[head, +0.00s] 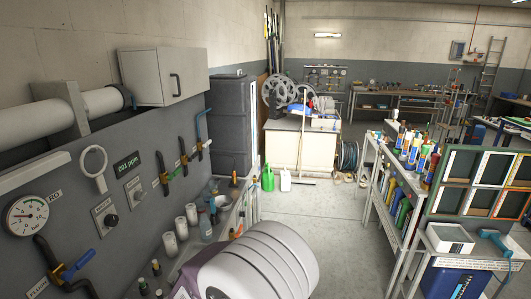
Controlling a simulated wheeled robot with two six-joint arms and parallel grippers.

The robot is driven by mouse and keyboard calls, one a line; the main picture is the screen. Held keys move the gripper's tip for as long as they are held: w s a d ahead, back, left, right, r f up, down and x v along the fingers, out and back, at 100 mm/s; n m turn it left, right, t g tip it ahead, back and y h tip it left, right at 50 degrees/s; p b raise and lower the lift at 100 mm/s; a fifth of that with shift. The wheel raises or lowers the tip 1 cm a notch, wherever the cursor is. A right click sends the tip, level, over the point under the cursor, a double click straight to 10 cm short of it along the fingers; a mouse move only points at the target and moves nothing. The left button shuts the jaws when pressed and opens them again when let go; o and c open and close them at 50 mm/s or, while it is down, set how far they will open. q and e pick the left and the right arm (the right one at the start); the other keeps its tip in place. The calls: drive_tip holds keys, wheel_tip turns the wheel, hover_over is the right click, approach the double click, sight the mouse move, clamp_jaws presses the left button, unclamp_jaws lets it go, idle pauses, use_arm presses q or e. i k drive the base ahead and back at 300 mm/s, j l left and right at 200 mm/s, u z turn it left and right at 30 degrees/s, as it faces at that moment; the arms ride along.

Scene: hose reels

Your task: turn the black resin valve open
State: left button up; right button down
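Several dark pipes with small valves run down the grey wall panel on the left. One valve with a blue lever (77,266) sits at the lower left, below a round white gauge (27,215). Smaller valves sit further along: one (165,180) near a green digital display (128,162), another (183,158) and a third (199,148) beyond it. Their labels are too small to read, so I cannot tell which is the black resin valve or how its handle is set. Neither of my grippers is in view.
Black knobs on plates (111,219) and a white ring (94,170) are on the panel. A narrow shelf (225,218) below holds white cups and bottles. A large white ribbed rounded body (258,262) fills the bottom centre. Free floor (320,225) lies between it and the right-hand shelves (397,215).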

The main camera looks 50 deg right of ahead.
sight(196, 154)
drive_tip(key=l+z, duration=0.35)
drive_tip(key=i+l+z, duration=0.1)
drive_tip(key=z, duration=0.25)
drive_tip(key=i+l+z, duration=0.1)
drive_tip(key=l+z, duration=0.2)
